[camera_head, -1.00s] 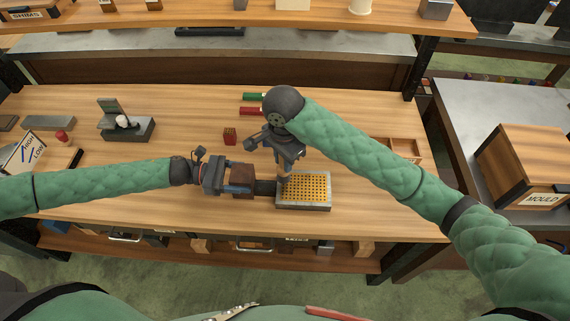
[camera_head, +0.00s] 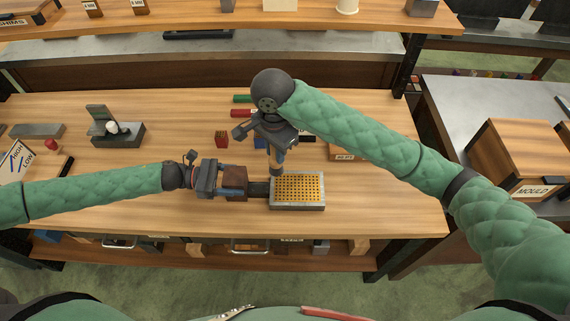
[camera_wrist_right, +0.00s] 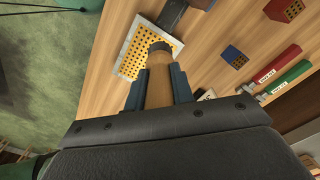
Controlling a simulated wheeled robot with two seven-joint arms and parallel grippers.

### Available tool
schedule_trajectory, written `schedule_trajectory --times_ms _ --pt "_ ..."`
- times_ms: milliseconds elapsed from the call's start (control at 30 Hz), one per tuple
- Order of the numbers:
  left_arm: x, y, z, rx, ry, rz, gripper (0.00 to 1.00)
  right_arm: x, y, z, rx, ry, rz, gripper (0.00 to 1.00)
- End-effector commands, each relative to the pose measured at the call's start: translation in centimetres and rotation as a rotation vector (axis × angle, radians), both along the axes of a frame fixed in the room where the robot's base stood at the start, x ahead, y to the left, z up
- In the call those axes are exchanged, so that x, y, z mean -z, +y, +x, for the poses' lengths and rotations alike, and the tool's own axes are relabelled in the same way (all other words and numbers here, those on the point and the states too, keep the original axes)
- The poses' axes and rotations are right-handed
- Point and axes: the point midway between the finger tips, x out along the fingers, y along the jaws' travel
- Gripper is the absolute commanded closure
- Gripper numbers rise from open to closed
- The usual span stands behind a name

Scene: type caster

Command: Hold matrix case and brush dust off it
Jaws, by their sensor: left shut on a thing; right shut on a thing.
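The matrix case (camera_head: 315,206) is a grey metal tray with a yellow, hole-dotted top, lying on the wooden bench in the head view. It also shows in the right wrist view (camera_wrist_right: 128,66). My left gripper (camera_head: 245,187) is shut on a dark handle (camera_head: 259,188) at the case's left side. My right gripper (camera_head: 277,158) points down and is shut on the brush, whose wooden handle (camera_wrist_right: 158,88) shows between the fingers in the right wrist view. The brush's dark tip (camera_wrist_right: 160,47) is over the case's edge near the handle; I cannot tell whether it touches.
Behind the case are a small red block (camera_head: 221,138), a green bar (camera_head: 243,99) and a red bar (camera_head: 243,113). A dark metal device (camera_head: 116,130) stands at left. A wooden box labelled MOULD (camera_head: 520,160) is on the right-hand table. The bench front right is clear.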

Motion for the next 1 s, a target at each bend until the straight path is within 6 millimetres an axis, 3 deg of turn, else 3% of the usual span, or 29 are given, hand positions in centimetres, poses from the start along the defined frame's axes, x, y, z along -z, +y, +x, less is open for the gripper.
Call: schedule_trajectory --times_ms 300,333,433,767,1000 --pt "0.0 0.0 0.0 -0.001 0.001 0.001 0.64 0.0 0.0 0.0 0.0 0.0 0.0 0.96" --pt "0.0 0.0 0.0 -0.001 0.001 0.001 0.34 0.0 0.0 0.0 0.0 0.0 0.0 0.96" --pt "0.0 0.0 0.0 -0.001 0.0 0.001 0.15 0.0 0.0 0.0 0.0 0.0 0.0 0.96" --pt "0.0 0.2 0.0 -0.001 0.0 0.0 0.15 0.0 0.0 0.0 0.0 0.0 0.0 0.96" --pt "-0.2 3.0 -0.1 -0.003 0.002 0.002 0.15 0.0 0.0 0.0 0.0 0.0 0.0 0.96"
